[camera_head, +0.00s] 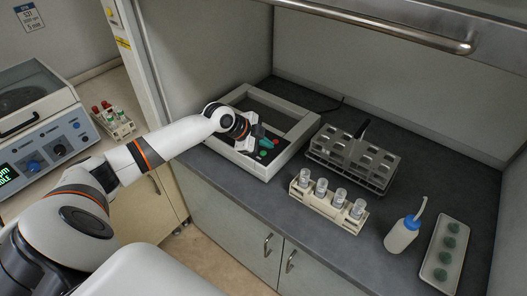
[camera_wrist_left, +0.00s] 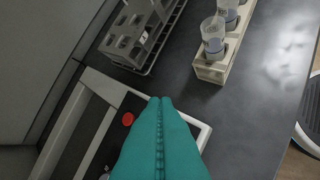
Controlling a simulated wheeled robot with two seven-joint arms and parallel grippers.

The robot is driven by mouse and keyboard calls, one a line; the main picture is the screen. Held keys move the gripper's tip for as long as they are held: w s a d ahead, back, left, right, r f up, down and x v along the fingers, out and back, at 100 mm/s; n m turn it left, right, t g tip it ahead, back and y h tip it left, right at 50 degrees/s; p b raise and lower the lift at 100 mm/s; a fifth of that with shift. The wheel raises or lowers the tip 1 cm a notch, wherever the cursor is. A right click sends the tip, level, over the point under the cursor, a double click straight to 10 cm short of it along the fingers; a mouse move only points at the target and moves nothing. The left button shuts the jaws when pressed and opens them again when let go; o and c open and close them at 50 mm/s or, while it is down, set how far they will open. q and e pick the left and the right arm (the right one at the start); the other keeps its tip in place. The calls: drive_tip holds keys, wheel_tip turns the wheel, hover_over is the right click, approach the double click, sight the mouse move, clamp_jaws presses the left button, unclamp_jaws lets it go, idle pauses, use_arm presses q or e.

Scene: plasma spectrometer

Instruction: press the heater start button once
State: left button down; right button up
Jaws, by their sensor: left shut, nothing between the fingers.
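The heater (camera_head: 300,128) is a pale frame with a dark recessed top, on the dark counter inside the hood. Its front control panel carries a green button (camera_head: 263,154) and a red button. The red button (camera_wrist_left: 128,119) shows in the left wrist view, just left of my fingertips. My left gripper (camera_head: 265,142) has teal fingers, shut together and empty, over the panel close to the buttons. I cannot tell whether the tips touch the panel. In the left wrist view the fingers hide part of the panel, and the green button does not show there.
A grey rack (camera_head: 352,160) stands right of the heater, with a pale rack of capped vials (camera_head: 328,199) in front of it. A wash bottle (camera_head: 402,235) and a tray of green items (camera_head: 443,257) are farther right. A centrifuge-like device (camera_head: 40,125) is at left.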

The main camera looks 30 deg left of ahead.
sight(263, 153)
use_arm(q)
drive_tip(key=shift+t, duration=0.4)
drive_tip(key=a+r, duration=0.1)
drive_tip(key=w+a+r, duration=0.2)
drive_tip(key=r, duration=0.1)
drive_tip(key=shift+a, duration=0.4)
wheel_tip(263, 153, down, 9)
drive_tip(key=b, duration=0.6)
idle(1.4)
drive_tip(key=shift+f+b, duration=0.4)
drive_tip(key=shift+b, duration=0.05)
